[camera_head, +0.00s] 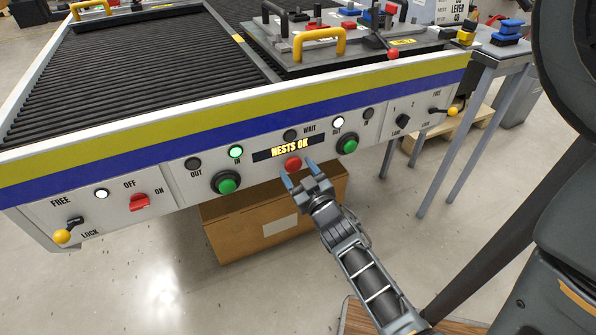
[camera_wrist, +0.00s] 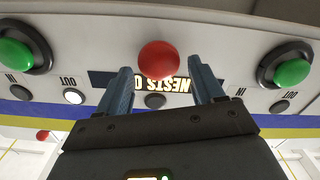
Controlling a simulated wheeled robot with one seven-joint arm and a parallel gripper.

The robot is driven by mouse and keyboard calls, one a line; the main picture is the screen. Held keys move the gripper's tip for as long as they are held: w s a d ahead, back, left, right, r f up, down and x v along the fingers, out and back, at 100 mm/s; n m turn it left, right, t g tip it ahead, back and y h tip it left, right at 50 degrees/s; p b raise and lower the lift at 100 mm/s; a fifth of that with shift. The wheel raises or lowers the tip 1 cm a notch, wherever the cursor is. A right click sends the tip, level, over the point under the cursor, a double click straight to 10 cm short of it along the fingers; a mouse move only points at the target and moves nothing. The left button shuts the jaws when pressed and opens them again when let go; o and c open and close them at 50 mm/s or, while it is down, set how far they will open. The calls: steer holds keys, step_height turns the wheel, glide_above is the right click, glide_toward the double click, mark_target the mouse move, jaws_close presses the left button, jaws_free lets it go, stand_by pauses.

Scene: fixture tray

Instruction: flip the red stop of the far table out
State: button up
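My gripper (camera_head: 299,173) is in front of the panel, its fingers apart and empty. In the wrist view the fingers (camera_wrist: 161,82) stand on either side of the round red button (camera_wrist: 158,59) below the "NESTS OK" display; the head view also shows this button (camera_head: 292,163). I cannot tell whether they touch it. A red ball on a lever (camera_head: 393,54) stands at the right front of the tray on the table; a red ball also shows low left in the wrist view (camera_wrist: 42,135). I cannot tell which red part is the far table's stop.
The panel (camera_head: 175,172) has green buttons (camera_head: 226,185) (camera_head: 347,145), a red switch (camera_head: 140,202) and yellow-knobbed levers. The left IN and right OUT lamps are lit. The grey tray (camera_head: 345,58) has yellow handles. A cardboard box (camera_head: 235,235) stands below.

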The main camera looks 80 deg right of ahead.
steer(key=shift+o, duration=0.6)
steer(key=v, duration=0.7)
steer(key=shift+s+a, duration=0.25)
steer(key=shift+s, duration=0.05)
